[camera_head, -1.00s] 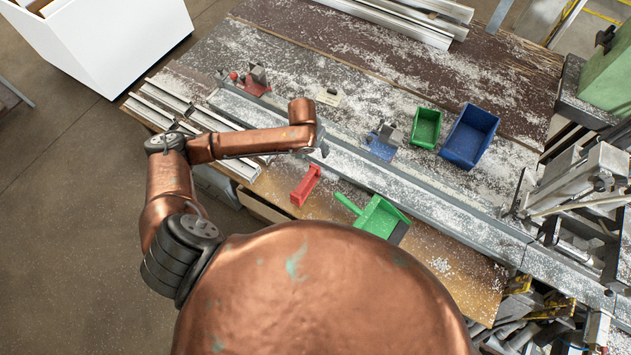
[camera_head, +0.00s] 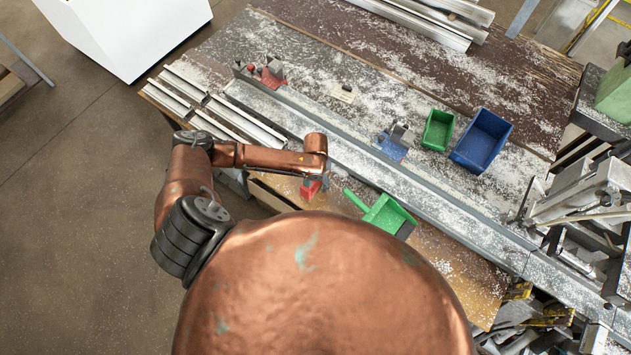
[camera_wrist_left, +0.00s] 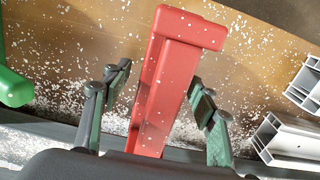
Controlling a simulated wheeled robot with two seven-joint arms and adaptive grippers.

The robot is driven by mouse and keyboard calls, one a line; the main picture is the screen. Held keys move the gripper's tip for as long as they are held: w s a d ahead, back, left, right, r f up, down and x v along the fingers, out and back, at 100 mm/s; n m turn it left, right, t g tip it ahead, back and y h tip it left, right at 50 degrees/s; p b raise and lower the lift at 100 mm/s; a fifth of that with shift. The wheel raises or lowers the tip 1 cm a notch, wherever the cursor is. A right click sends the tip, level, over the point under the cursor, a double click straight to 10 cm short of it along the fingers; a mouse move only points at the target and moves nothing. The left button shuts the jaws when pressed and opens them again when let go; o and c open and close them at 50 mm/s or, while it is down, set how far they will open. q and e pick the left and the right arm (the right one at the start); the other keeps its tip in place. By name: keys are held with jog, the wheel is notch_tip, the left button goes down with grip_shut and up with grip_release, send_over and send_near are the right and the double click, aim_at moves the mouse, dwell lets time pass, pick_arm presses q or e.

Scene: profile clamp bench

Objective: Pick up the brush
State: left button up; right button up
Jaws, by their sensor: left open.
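The red brush (camera_head: 310,191) lies on the bench's wooden front strip, partly hidden by my left gripper in the head view. In the left wrist view the brush (camera_wrist_left: 168,85) shows as a long red body with a wider red block at one end. My left gripper (camera_head: 322,181) is above it. In the wrist view its open fingers (camera_wrist_left: 160,78) stand on either side of the brush, with a gap on each side. The brush's bristles cannot be made out. My right gripper is not in view.
A green dustpan (camera_head: 386,214) lies to the right of the brush, its handle pointing towards it. A grey rail (camera_head: 440,205) runs behind them. Metal profiles (camera_head: 240,122) lie to the left. Green (camera_head: 437,130) and blue (camera_head: 481,140) bins stand farther back. White chips cover much of the bench.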

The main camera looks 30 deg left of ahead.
pick_arm(q)
jog(key=c, duration=1.3)
